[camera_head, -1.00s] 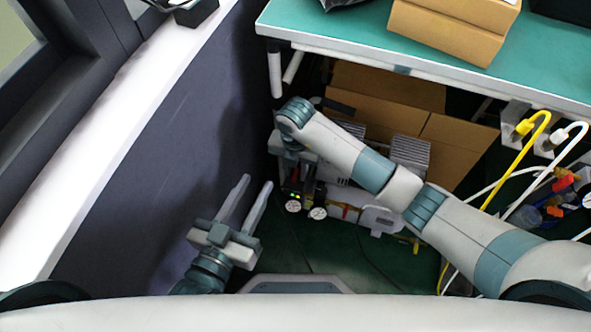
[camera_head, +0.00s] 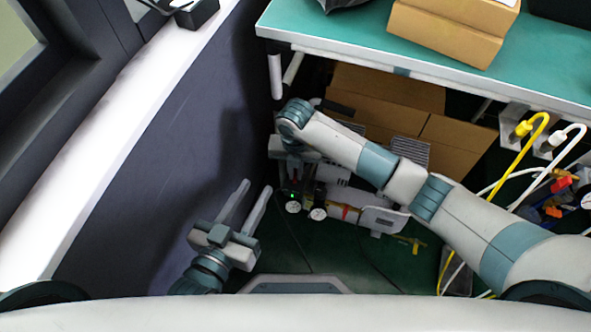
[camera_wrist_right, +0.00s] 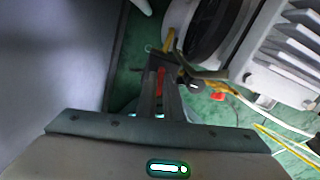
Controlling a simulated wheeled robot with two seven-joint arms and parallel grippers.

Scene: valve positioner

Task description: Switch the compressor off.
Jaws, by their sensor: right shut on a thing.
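The compressor, a white machine (camera_head: 378,218) with grey ribbed parts, stands on the floor under the bench. Two round gauges, one left (camera_head: 292,207) and one right (camera_head: 318,214), sit at its front left. My right arm reaches over it, and its own wrist hides much of that end. In the right wrist view my right gripper (camera_wrist_right: 160,68) points at the compressor, fingers close together around a small red part (camera_wrist_right: 160,80); whether this is a switch or a lever I cannot tell. My left gripper (camera_head: 254,189) is open and empty, left of the compressor, near the dark wall.
The green-topped bench (camera_head: 350,33) overhangs the compressor. Cardboard (camera_head: 455,140) stands behind it. A yellow hose (camera_head: 520,160) and white hoses hang at the right. The dark wall panel (camera_head: 150,180) bounds the left; green floor (camera_head: 290,245) is clear in front.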

